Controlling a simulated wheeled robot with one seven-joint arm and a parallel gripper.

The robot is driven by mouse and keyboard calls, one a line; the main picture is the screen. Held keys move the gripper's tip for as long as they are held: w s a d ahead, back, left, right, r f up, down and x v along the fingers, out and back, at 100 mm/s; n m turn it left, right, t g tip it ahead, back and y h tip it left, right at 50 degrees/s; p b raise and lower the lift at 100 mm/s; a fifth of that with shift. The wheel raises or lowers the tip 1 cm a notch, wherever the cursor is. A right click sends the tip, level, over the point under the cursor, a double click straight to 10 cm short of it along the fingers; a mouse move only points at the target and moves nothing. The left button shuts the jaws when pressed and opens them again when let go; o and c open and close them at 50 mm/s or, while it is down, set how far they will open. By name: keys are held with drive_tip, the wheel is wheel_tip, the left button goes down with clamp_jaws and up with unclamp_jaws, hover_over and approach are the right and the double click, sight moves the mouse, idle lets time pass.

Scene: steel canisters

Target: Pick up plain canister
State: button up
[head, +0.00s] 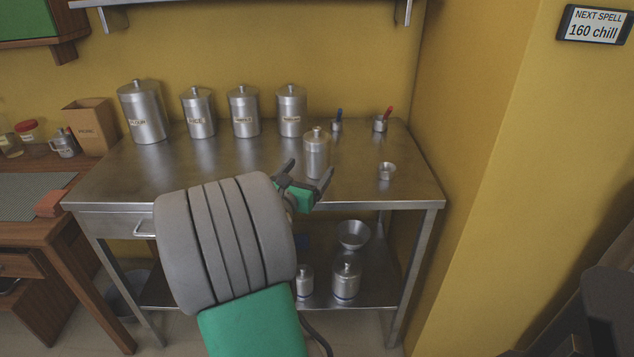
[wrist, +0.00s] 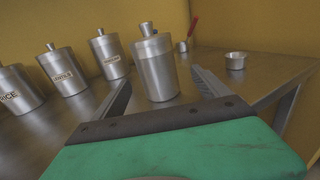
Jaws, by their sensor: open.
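The plain canister (head: 316,155) is a steel cylinder with a knobbed lid and no label. It stands upright on the steel table (head: 230,165), in front of the row of labelled canisters. It also shows in the wrist view (wrist: 156,72), in the gap between my fingers. My gripper (head: 305,177) is open, with its fingertips just in front of the canister. In the wrist view my gripper (wrist: 163,92) has one finger on each side of the canister's lower part. I cannot tell whether either finger touches it.
Several labelled canisters, such as one (head: 291,110), stand along the back. Small cups with a blue handle (head: 337,124) and a red handle (head: 380,123) stand behind right. A small empty cup (head: 387,171) stands to the right. More canisters (head: 346,278) stand on the lower shelf.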

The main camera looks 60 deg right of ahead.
sight(313, 160)
drive_tip(key=d, duration=0.5)
drive_tip(key=w+d+b, duration=0.1)
drive_tip(key=d, duration=0.1)
drive_tip(key=shift+d+r, duration=0.1)
drive_tip(key=shift+d, duration=0.15)
drive_tip(key=shift+w, duration=0.1)
drive_tip(key=shift+c, duration=0.5)
drive_tip(key=c, duration=1.6)
